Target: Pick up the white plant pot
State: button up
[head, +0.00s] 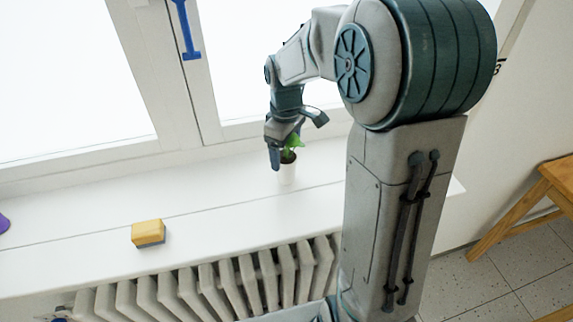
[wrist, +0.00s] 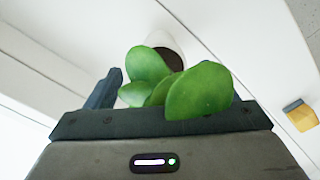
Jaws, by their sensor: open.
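The white plant pot (head: 287,174) stands upright on the white windowsill, with dark soil and a green plant (head: 292,142) in it. My gripper (head: 288,150) is open above the pot, at the level of the leaves. In the wrist view the pot (wrist: 160,41) is partly hidden behind the broad green leaves (wrist: 180,85). There, one finger of my gripper (wrist: 165,88) shows left of the leaves and the other right of them, partly covered. The fingers look apart from the pot's wall.
A yellow sponge (head: 148,232) with a dark underside lies on the windowsill (head: 215,205) to the left. A purple object (head: 3,223) is at the far left edge. The window frame (head: 170,90) rises behind; a radiator (head: 215,285) is below. A wooden stool (head: 540,195) stands at right.

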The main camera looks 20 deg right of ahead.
jog(key=c, duration=1.6)
jog(key=shift+r, duration=0.1)
